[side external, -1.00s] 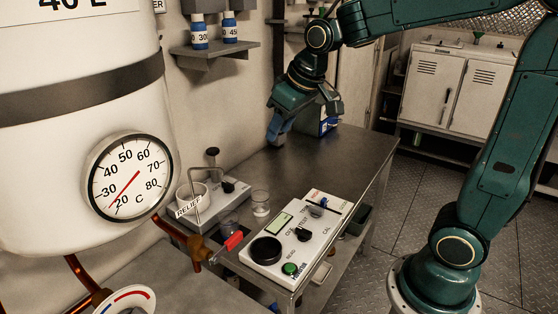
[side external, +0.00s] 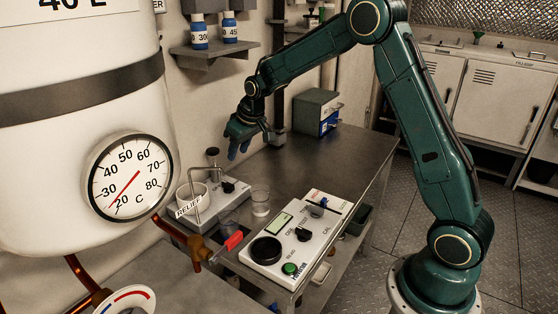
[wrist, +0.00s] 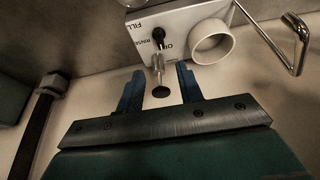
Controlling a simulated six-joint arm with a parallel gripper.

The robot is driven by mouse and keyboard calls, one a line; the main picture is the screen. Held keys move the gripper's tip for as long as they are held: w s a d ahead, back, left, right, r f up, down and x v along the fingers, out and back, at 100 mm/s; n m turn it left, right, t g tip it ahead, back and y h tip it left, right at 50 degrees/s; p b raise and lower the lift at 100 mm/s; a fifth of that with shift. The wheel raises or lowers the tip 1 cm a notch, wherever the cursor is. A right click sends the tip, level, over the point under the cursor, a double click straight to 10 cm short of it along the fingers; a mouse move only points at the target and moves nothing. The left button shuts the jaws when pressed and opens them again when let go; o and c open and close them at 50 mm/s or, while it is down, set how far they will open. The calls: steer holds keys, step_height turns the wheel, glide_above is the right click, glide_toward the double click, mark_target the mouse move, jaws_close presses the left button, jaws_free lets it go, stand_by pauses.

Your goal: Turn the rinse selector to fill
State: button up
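The rinse selector (wrist: 158,68) is a thin upright lever with a dark round knob on a pale box (wrist: 178,22) marked FILL, RINSE and OFF in the wrist view. Which mark it points at is not clear. In the side view the selector's dark knob (side external: 212,152) stands above its box (side external: 232,190) against the wall. My gripper (wrist: 159,67) is open and empty. Its two blue fingers appear on either side of the lever and knob in the wrist view, with no contact visible. In the side view my gripper (side external: 240,145) hangs above the bench, just right of the knob.
A white cup-like tube (wrist: 213,42) and bent metal spout (wrist: 290,50) sit beside the selector. A clear beaker (side external: 260,203), a control panel (side external: 296,237) and a red-handled valve (side external: 233,241) are nearer. A grey-and-blue box (side external: 318,112) stands behind. The bench middle is bare.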

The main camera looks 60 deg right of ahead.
mark_target(228, 183)
steer(key=shift+w+f, duration=0.15)
steer(key=shift+f, duration=0.1)
steer(key=shift+x, duration=6.75)
jaws_close()
